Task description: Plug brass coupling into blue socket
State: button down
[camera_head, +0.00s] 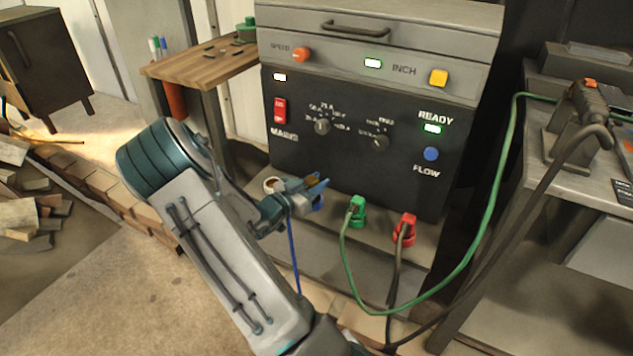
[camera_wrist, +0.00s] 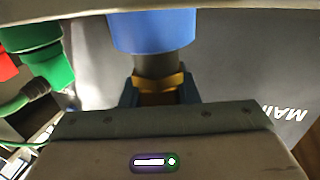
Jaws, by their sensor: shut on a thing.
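My gripper (camera_wrist: 158,92) is shut on the brass coupling (camera_wrist: 158,83), which sits between its dark blue fingers in the wrist view. A dark neck joins the coupling to the wide blue socket (camera_wrist: 152,32) above it in that picture. They line up, but I cannot tell how deep the coupling sits. In the head view my gripper (camera_head: 314,187) is at the lower front of the dark panel, left of the green plug. A blue hose (camera_head: 294,255) hangs below it. The socket is hard to make out there among the blue parts.
A green plug (camera_head: 357,210) and a red plug (camera_head: 404,229) with cables stand right of my gripper. The dark control panel (camera_head: 350,160) is close behind. A wooden side shelf (camera_head: 195,68) is at left, and a grey bench (camera_head: 590,185) at right.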

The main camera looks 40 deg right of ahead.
jog(key=shift+f+b, duration=0.5)
jog(key=shift+f, duration=0.3)
jog(key=c, duration=1.4)
grip_release()
jog(key=shift+s+a+p, duration=0.15)
jog(key=shift+a+p, duration=0.25)
jog(key=shift+a, duration=1.45)
jog(key=shift+s+a+p, duration=0.2)
jog(key=shift+a+p, duration=0.2)
jog(key=shift+a, duration=1.4)
jog(key=shift+s+a+p, duration=0.15)
jog(key=shift+a+p, duration=0.25)
jog(key=shift+a, duration=1.45)
jog(key=shift+r, duration=0.1)
